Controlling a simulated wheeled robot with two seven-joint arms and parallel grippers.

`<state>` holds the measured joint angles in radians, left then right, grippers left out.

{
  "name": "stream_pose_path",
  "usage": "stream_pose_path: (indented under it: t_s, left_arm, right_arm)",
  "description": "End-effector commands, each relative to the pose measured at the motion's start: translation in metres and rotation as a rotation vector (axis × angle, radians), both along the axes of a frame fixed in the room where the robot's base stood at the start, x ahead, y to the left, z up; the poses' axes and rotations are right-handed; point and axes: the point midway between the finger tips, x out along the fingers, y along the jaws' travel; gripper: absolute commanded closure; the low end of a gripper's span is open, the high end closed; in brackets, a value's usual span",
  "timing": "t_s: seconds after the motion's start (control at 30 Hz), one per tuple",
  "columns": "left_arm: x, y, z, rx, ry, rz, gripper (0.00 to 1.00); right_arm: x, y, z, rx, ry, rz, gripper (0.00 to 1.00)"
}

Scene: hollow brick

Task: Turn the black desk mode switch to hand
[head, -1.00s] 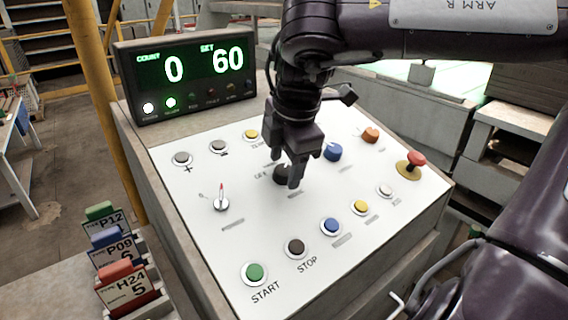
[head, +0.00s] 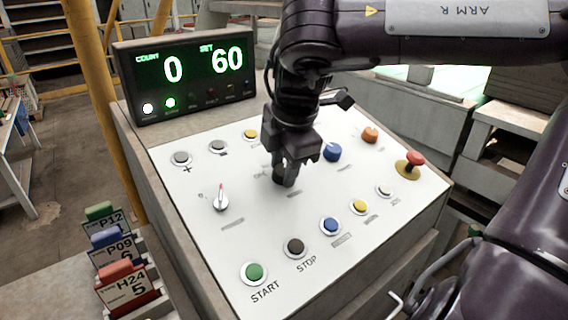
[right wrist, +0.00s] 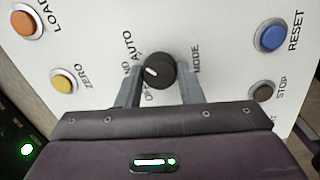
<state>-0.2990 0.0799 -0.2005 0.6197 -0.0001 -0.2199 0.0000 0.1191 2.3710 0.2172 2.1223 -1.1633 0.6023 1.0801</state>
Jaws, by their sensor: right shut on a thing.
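The black desk mode switch (right wrist: 162,72) is a round knob with a short white pointer mark. In the right wrist view its mark points left, toward labels partly hidden by a finger; "AUTO" reads above them and I cannot tell exactly which label it meets. My right gripper (right wrist: 160,86) has one finger on each side of the knob and is shut on it. In the head view my right gripper (head: 285,182) points down onto the panel and mostly hides the switch. My left gripper is not in view.
The display (head: 185,80) reads 0 and 60. Colored type tags stand at the lower left.

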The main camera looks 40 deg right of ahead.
Motion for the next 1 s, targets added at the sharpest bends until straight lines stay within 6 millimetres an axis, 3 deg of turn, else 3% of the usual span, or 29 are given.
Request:
stream_pose_path:
  t_s: [1.0]
  left_arm:
    - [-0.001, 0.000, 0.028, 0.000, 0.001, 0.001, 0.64]
  right_arm:
    - [0.000, -0.001, 0.002, -0.205, 0.018, 0.707, 0.89]
